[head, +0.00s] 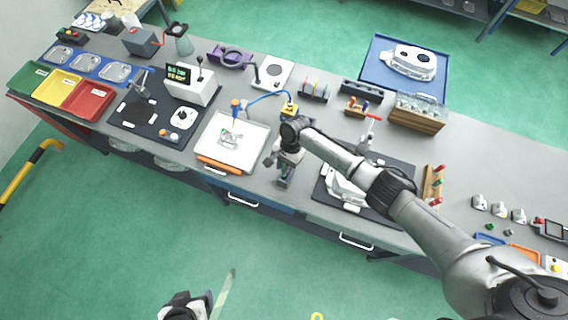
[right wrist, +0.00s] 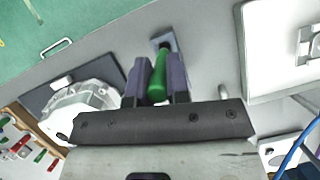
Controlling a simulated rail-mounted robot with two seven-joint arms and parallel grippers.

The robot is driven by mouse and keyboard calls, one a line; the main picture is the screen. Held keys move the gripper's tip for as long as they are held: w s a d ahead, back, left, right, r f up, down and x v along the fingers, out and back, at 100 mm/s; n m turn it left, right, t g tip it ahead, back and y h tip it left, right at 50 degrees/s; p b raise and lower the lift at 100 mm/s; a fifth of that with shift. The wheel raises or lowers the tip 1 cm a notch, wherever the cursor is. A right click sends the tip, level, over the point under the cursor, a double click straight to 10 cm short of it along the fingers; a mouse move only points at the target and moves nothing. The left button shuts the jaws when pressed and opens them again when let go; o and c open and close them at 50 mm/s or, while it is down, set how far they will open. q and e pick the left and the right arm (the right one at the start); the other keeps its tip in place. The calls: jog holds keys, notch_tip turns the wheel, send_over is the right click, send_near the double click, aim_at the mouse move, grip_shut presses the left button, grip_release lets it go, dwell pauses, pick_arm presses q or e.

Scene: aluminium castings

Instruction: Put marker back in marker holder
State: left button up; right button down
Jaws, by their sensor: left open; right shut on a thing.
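A green marker (right wrist: 158,78) is between the two dark fingers of my right gripper (right wrist: 157,62) in the right wrist view. Its far end meets or overlaps a small blue-grey block (right wrist: 163,41) on the bench; I cannot tell whether it is inside it or whether this block is the marker holder. In the head view my right gripper (head: 283,181) is at the bench's front edge, right of the white tray; the marker is not clear there. My left gripper (head: 187,305) is open and empty, low at the bottom edge, away from the bench.
A white tray (head: 212,152) stands left of my right gripper. A white casting (head: 343,190) on a dark mat lies to the right, partly behind my arm. A wooden rack (head: 428,187) with red and green handles stands beyond.

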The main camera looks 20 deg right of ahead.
jog(key=shift+p, duration=0.35)
dwell(0.6)
dwell(0.5)
jog(key=shift+p, duration=0.3)
dwell(0.6)
jog(key=shift+p, duration=0.3)
dwell(0.4)
jog(key=shift+f+b, duration=0.7)
jog(key=shift+f, duration=0.25)
jog(key=shift+f+b, duration=0.65)
jog(key=shift+f, duration=0.25)
